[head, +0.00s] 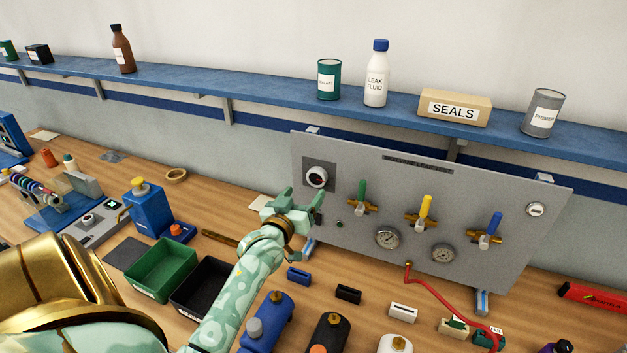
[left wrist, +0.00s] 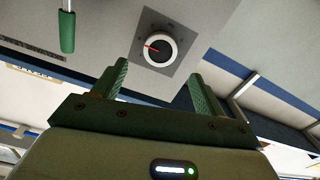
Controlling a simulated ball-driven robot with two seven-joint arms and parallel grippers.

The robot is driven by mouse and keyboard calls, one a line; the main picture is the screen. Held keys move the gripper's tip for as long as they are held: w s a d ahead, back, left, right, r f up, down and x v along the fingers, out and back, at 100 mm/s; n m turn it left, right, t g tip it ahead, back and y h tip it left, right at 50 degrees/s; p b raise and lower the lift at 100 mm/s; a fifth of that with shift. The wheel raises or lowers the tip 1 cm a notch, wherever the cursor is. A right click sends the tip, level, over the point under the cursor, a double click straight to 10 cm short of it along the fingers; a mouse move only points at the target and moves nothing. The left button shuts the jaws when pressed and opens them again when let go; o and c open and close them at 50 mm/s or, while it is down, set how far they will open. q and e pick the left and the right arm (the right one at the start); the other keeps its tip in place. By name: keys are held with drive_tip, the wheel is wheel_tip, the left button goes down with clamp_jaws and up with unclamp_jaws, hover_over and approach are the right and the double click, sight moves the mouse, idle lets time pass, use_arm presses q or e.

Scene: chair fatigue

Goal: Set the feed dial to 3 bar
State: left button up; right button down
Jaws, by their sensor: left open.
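The feed dial (head: 317,177) is a round black knob with a pale ring on a dark square plate, at the upper left of the grey panel (head: 330,150). In the left wrist view the dial (left wrist: 158,48) shows a red pointer; its scale marks are too small to read. My left gripper (head: 303,200) is in front of the panel, just below and left of the dial. In the left wrist view its two green fingers (left wrist: 160,85) are apart and empty, with the dial beyond their tips. My right gripper is not in view.
The panel also carries green (head: 362,193), yellow (head: 426,208) and blue (head: 492,227) valve handles and two gauges (head: 388,238). A red hose (head: 440,297) hangs from it. A blue shelf (head: 270,90) runs above.

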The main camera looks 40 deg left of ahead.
sight(315, 178)
use_arm(q)
drive_tip(key=x, duration=0.7)
drive_tip(key=c, duration=1)
